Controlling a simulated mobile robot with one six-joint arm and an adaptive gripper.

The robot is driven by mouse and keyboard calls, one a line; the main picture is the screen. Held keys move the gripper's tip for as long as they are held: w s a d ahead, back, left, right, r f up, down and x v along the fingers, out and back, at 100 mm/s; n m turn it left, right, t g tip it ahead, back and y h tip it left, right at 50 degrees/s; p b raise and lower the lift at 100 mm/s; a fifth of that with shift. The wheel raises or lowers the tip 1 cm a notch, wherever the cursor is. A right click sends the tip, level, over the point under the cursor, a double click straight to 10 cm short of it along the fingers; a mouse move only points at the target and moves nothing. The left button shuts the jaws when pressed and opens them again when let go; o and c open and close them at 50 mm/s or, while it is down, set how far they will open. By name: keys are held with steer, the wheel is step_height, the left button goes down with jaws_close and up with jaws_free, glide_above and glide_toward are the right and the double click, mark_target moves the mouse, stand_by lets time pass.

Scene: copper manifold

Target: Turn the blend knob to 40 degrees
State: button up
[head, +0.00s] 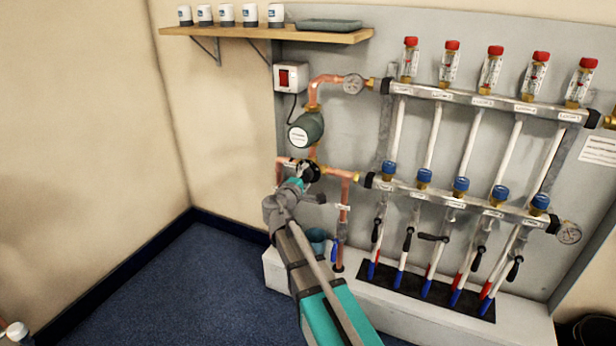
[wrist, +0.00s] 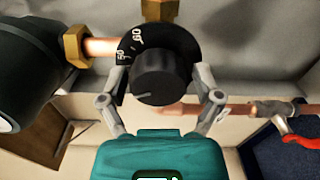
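The blend knob (wrist: 160,77) is a black ribbed cylinder in the middle of the wrist view. A pale mark on its face points to the lower left.
A dark green pump (head: 306,129) sits above the knob, and it fills the upper left of the wrist view. Copper pipes (head: 343,195) run beside my gripper. A manifold with red-capped flow meters (head: 491,71) and blue caps (head: 461,186) stands to the right. Open floor lies left.

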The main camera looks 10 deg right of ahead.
steer(key=shift+o, duration=0.2)
steer(key=shift+w+d, duration=0.1)
steer(key=v, duration=1.2)
stand_by(0.6)
steer(key=s+d+f+m+g+y+p, duration=0.4)
steer(key=s+d+f+m+g+p, duration=0.2)
steer(key=s+d+f+m+g, duration=0.4)
steer(key=s+a+m+g+y+p, duration=0.25)
steer(key=s+g+y, duration=0.25)
steer(key=s+y, duration=0.3)
step_height(320, 180, up, 39)
steer(key=h+p, duration=0.1)
steer(key=p, duration=3.7)
steer(key=shift+s+d+f+n+p, duration=0.2)
steer(key=shift+f+n+p, duration=0.05)
steer(key=shift+n+p, duration=0.1)
